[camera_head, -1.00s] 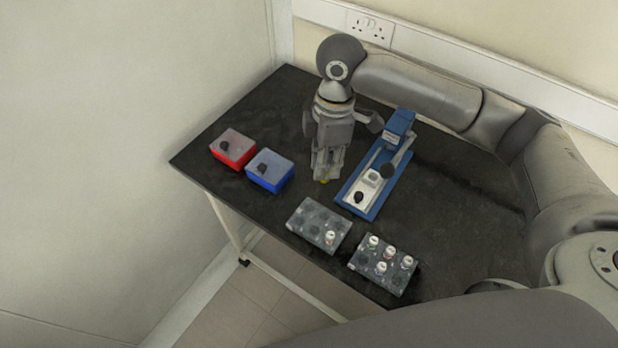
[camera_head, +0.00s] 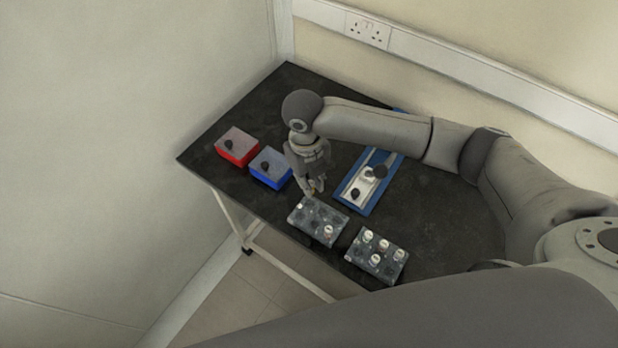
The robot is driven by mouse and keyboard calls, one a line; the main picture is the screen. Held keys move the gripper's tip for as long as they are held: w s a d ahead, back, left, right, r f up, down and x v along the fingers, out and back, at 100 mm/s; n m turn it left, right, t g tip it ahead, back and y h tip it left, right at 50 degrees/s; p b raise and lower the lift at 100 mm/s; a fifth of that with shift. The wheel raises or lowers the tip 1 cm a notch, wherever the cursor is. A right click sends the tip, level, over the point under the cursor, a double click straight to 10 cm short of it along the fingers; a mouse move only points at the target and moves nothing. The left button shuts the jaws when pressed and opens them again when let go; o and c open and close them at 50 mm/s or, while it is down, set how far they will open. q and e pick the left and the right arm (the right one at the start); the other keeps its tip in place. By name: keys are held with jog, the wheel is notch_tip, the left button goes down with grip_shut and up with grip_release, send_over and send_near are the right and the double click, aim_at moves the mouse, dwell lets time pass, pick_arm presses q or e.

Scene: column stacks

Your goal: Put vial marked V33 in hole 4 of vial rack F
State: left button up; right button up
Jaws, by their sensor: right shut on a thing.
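My right gripper (camera_head: 314,189) points down just above the back edge of the left grey rack (camera_head: 325,212). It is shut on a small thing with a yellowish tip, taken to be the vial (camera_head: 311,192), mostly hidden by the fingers. A pale spot shows at that rack's far left corner; I cannot tell if it is a vial. One white-capped vial (camera_head: 328,231) stands near that rack's front right. The right grey rack (camera_head: 352,257) holds several white-capped vials. Rack letters, hole numbers and vial marks are too small to read. My left gripper is not in view.
A red box (camera_head: 238,155) and a blue box (camera_head: 268,181), each with a grey top and black knob, stand left of the gripper. A blue-based device (camera_head: 374,197) lies right of it, partly behind my arm. The dark table (camera_head: 440,215) is clear at right.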

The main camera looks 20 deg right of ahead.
jog(key=shift+s+a+f+n, duration=0.1)
jog(key=shift+f+n, duration=0.15)
jog(key=shift+n, duration=0.85)
jog(key=shift+f+n, duration=0.2)
jog(key=shift+n, duration=0.2)
jog(key=shift+f+b, duration=1.9)
jog(key=shift+b, duration=0.1)
jog(key=shift+a+p, duration=0.1)
jog(key=shift+p, duration=0.55)
jog(key=shift+f, duration=0.7)
jog(key=shift+f, duration=0.4)
jog(key=o, duration=1.2)
